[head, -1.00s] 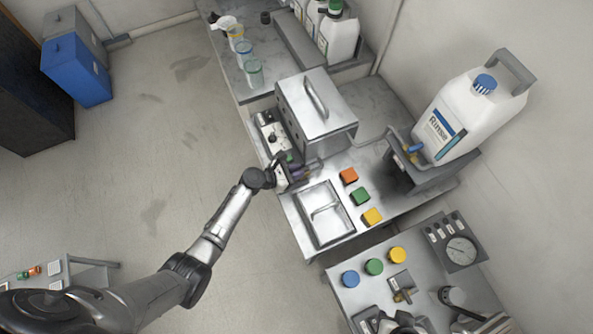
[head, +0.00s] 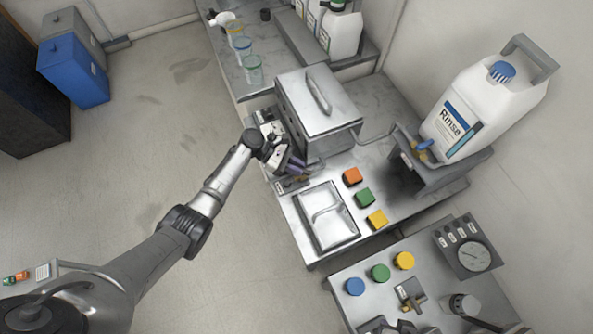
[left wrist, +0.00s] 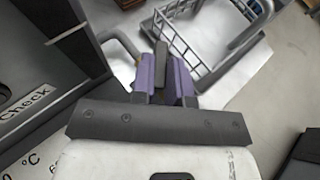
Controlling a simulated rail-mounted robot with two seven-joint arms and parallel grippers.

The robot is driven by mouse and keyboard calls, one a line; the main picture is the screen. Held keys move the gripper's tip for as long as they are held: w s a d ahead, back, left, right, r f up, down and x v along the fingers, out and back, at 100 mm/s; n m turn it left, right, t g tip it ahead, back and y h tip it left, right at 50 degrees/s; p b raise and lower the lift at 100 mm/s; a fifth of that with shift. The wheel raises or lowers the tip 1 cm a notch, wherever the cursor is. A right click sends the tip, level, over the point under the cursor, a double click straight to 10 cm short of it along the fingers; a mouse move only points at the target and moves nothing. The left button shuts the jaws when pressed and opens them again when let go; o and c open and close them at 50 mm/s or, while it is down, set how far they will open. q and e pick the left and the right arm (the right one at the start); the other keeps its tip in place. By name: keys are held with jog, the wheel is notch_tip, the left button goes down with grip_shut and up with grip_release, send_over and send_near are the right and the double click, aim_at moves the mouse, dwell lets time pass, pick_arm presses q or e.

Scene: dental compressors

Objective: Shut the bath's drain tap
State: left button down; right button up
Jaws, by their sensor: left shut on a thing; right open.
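The bath (head: 322,115) is a steel box with a handled lid on the bench. My left gripper (head: 298,166) is low at the bath's near right corner. In the left wrist view its purple fingers (left wrist: 167,78) are shut on a narrow dark grey piece (left wrist: 162,58), which looks like the drain tap's lever. The tap's body and the lever's angle are hidden by the gripper in the head view.
A steel tray (head: 300,205) lies just in front of the left gripper. A Rinse jug (head: 470,110) stands on a raised stand.

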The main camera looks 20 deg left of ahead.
pick_arm(q)
jog(key=m+g+b, duration=0.2)
jog(key=m+g, duration=0.1)
jog(key=shift+w+f+g+b, duration=0.15)
jog(key=shift+w+g+b, duration=0.15)
jog(key=shift+w+b, duration=0.05)
jog(key=shift+w+d+m+g+y+b, duration=0.1)
jog(key=shift+m+g+y+b, duration=0.2)
jog(key=shift+m+g+b, duration=0.6)
pick_arm(e)
jog(key=shift+a+f, duration=0.15)
jog(key=shift+f, duration=2.35)
pick_arm(q)
jog(key=c, duration=1.1)
grip_release()
pick_arm(e)
jog(key=shift+f, duration=0.1)
pick_arm(q)
jog(key=b+v, duration=0.3)
jog(key=v, duration=0.9)
jog(key=shift+w, duration=0.2)
pick_arm(e)
notch_tip(320, 180, down, 3)
jog(key=shift+f, duration=0.1)
pick_arm(q)
jog(key=shift+b+v, duration=0.3)
jog(key=shift+v, duration=0.6)
pick_arm(e)
jog(key=shift+f, duration=0.2)
